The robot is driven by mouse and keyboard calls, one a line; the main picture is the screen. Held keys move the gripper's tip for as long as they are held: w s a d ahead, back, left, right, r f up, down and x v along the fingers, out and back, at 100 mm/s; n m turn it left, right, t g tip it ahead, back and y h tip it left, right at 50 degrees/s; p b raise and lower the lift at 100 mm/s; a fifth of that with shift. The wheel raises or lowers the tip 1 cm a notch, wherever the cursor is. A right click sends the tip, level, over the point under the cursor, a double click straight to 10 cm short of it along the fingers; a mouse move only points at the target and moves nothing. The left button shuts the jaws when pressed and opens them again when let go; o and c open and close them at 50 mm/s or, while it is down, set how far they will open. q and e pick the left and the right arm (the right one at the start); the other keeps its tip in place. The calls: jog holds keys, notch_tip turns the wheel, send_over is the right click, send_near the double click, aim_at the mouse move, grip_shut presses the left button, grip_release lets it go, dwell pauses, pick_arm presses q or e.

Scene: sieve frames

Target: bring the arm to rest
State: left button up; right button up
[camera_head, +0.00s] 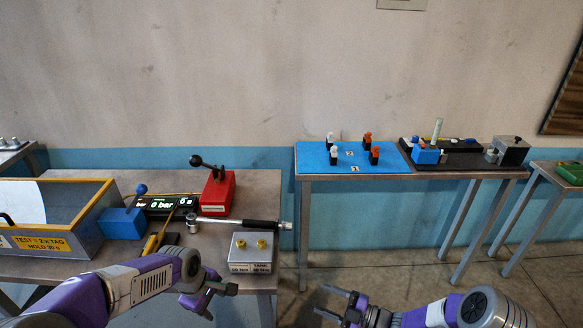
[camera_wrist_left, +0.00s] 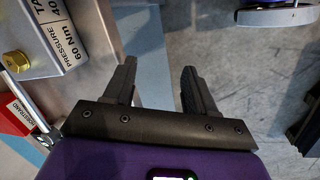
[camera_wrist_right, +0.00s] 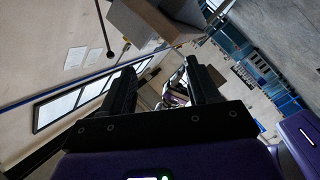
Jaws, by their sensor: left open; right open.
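My left gripper (camera_head: 204,292) is in front of the left table's front edge, to the lower left of the grey block with brass fittings. In the left wrist view its two black fingers (camera_wrist_left: 158,88) are apart with nothing between them; floor and a table leg show beyond. My right gripper (camera_head: 338,303) is low in front of the gap between the tables, above the floor. In the right wrist view its fingers (camera_wrist_right: 160,88) are apart and empty.
The left table holds a grey block (camera_head: 251,252), a torque wrench (camera_head: 240,223), a red lever unit (camera_head: 217,193), a pressure display (camera_head: 165,204) and a tagged bin (camera_head: 45,243). A further table carries a blue mat (camera_head: 315,160) with several small pegs. Floor between the tables is clear.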

pick_arm(q)
jog(key=s+d+f+m+g+h+p, duration=0.1)
jog(key=s+d+f+m, duration=0.2)
jog(key=f, duration=0.5)
jog(key=s+d+f+m+h+p, duration=0.1)
jog(key=s+d+f+m, duration=0.25)
jog(key=f, duration=0.35)
pick_arm(e)
jog(key=s+a+f+m+h, duration=0.1)
jog(key=s+f+m+h, duration=0.2)
jog(key=f+m+h, duration=0.9)
pick_arm(q)
jog(key=s+d+f+m+p, duration=0.1)
jog(key=s+d+f+m, duration=0.2)
jog(key=s+f, duration=0.5)
jog(key=s+m, duration=0.1)
jog(key=s, duration=0.1)
jog(key=shift+s+d+h, duration=0.3)
jog(key=shift+d+h, duration=0.05)
jog(key=shift+h, duration=0.05)
pick_arm(e)
jog(key=s+f+m+g, duration=0.2)
jog(key=s+m, duration=0.4)
jog(key=s, duration=0.3)
jog(key=s+f+m+g, duration=0.1)
jog(key=s+m+g, duration=0.4)
jog(key=s, duration=0.5)
jog(key=shift+d+f+m, duration=0.25)
jog(key=shift+f+m, duration=0.1)
jog(key=shift+m, duration=0.75)
